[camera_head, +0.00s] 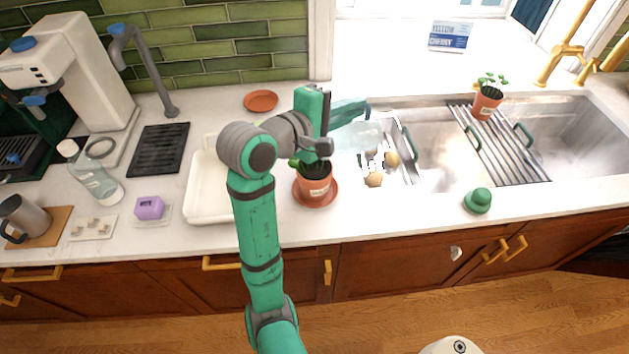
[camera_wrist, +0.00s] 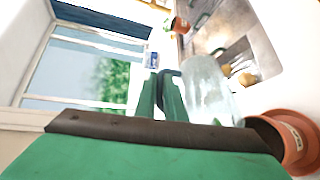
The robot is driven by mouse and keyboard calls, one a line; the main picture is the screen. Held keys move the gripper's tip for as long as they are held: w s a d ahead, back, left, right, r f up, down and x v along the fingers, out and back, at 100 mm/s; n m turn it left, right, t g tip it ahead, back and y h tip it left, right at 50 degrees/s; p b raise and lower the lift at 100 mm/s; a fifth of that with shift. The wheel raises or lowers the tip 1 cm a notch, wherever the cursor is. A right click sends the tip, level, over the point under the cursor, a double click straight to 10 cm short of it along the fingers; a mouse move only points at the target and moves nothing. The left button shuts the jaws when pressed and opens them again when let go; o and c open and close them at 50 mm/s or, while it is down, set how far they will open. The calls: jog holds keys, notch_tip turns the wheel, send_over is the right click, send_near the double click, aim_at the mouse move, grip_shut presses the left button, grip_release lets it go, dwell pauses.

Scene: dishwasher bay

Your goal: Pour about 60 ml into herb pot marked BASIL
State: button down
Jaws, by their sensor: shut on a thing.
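My gripper (camera_head: 358,110) is shut on a clear, see-through vessel (camera_head: 362,137), held above the counter beside the sink. In the wrist view the green fingers (camera_wrist: 168,82) lie against the vessel (camera_wrist: 207,90). I cannot tell its water level or whether anything flows. A terracotta herb pot (camera_head: 313,184) with a pale label stands on a saucer (camera_head: 331,198), left of and nearer than the vessel; my wrist partly hides its plant. It shows at the wrist view's lower right (camera_wrist: 299,145). Another labelled herb pot (camera_head: 486,103) stands by the sink's rack. I cannot read either label.
A white tray (camera_head: 200,205) lies left of the near pot. An empty saucer (camera_head: 260,101) is behind. Round brownish items (camera_head: 374,180) lie right of the pot. A ribbed rack (camera_head: 500,145) spans the sink; a green knob-shaped object (camera_head: 478,200) sits in front.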

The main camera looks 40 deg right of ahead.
aim_at(375, 122)
jog(key=shift+s+d, duration=0.1)
jog(key=shift+d, duration=0.1)
jog(key=d+y, duration=0.1)
jog(key=s+d+f+y, duration=0.1)
jog(key=d, duration=0.1)
jog(key=d+f+m+y, duration=0.1)
jog(key=shift+s+d+f, duration=0.2)
jog(key=shift+d, duration=0.2)
jog(key=shift+f+y, duration=0.15)
jog(key=shift+y, duration=0.15)
jog(key=shift+s+d+f+y, duration=0.1)
jog(key=shift+d+f+y, duration=0.2)
jog(key=shift+f, duration=0.05)
jog(key=s+d+f+m+t+y+b, duration=0.2)
jog(key=d+f+y+b, duration=0.4)
jog(key=d+f+y, duration=0.4)
jog(key=shift+s+f+m+t+y+b, duration=0.4)
jog(key=shift+f+t, duration=0.1)
jog(key=shift+f, duration=1)
